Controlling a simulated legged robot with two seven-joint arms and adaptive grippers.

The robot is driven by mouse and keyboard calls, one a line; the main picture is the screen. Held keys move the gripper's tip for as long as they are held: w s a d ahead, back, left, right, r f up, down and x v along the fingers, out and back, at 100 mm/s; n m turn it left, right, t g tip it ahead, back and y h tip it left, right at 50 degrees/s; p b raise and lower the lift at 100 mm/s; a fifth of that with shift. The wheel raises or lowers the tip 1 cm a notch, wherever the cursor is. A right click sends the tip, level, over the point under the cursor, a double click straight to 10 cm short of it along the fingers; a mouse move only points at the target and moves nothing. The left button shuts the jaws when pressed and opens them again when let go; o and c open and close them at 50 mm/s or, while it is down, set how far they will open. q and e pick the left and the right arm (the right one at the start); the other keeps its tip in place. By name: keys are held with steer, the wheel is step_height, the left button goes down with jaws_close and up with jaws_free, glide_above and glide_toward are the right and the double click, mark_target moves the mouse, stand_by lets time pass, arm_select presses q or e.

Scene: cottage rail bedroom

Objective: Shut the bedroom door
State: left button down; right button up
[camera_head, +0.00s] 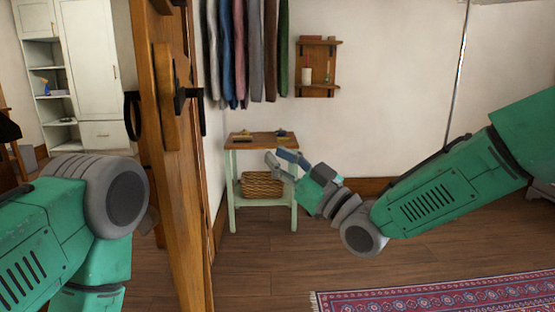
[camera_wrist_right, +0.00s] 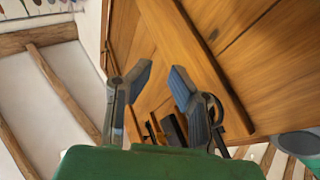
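The wooden bedroom door (camera_head: 185,215) stands open, seen nearly edge-on left of centre in the head view. Black handles (camera_head: 185,95) show on it. My right gripper (camera_head: 279,158) is to the right of the door, apart from it in the picture, with its fingers spread and empty. In the right wrist view the door's planks (camera_wrist_right: 240,55) fill the space beyond the two separated fingers (camera_wrist_right: 160,76), and dark metal hardware shows between and below them. My left arm reaches in at the left beside the door; its gripper is not visible.
A small table (camera_head: 262,141) with a wicker basket (camera_head: 262,184) stands behind my right gripper. Clothes (camera_head: 240,50) hang above it, beside a wall shelf (camera_head: 317,66). A white cabinet (camera_head: 88,60) is beyond the door. A patterned rug (camera_head: 440,297) lies at lower right; the wooden floor between is clear.

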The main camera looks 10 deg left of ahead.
steer(key=v, duration=1.2)
jaws_close()
